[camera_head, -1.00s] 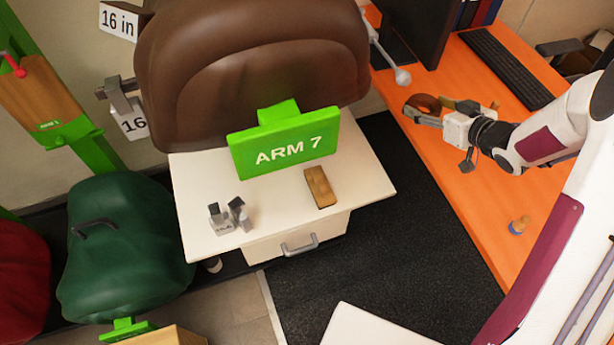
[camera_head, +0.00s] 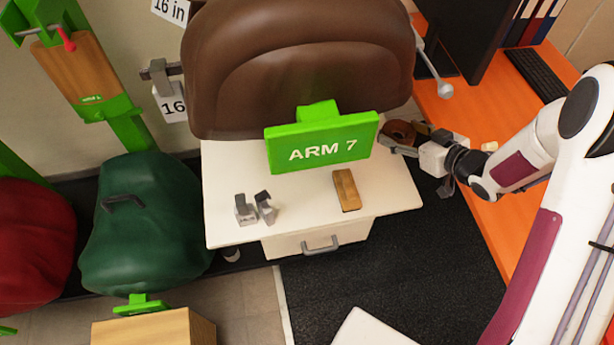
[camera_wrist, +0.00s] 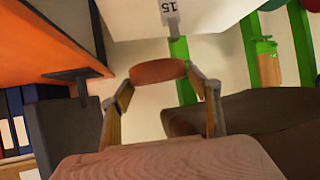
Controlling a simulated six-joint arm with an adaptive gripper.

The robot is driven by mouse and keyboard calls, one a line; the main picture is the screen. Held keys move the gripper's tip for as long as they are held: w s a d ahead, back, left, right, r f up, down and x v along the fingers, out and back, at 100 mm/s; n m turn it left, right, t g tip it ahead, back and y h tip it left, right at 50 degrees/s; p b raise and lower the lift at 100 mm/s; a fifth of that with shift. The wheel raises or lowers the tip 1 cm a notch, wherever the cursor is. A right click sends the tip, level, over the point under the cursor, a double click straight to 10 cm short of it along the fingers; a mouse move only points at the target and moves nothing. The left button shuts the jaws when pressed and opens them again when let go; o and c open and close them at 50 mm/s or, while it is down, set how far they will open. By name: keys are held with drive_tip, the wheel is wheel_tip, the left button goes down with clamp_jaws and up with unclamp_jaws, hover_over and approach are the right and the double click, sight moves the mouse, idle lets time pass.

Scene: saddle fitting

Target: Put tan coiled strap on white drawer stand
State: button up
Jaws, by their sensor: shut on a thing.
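The brown coiled strap (camera_head: 401,131) is between the fingertips of my gripper (camera_head: 396,139), which is shut on it. It hangs in the air beside the right back of the white drawer stand (camera_head: 230,229), by the green ARM 7 sign. In the wrist view the strap (camera_wrist: 158,71) shows as a reddish-brown band between my two fingers (camera_wrist: 163,84). The stand has a pale flat top and a front drawer with a grey handle. I cannot tell the strap's height above the top.
On the stand are a wooden block (camera_head: 346,190), small grey fittings (camera_head: 245,209) and the green sign (camera_head: 320,147) below a big brown saddle (camera_head: 290,70). The top's front right is bare. An orange desk (camera_head: 490,215) stands at right; a green saddle (camera_head: 150,225) is at left.

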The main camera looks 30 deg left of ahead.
hover_over(384, 189)
wheel_tip(384, 189, down, 14)
drive_tip(key=shift+r, duration=0.15)
drive_tip(key=shift+s, duration=0.1)
idle(0.7)
drive_tip(key=shift+f, duration=2.9)
drive_tip(key=shift+f, duration=2.1)
drive_tip(key=shift+f, duration=0.15)
drive_tip(key=o, duration=1.3)
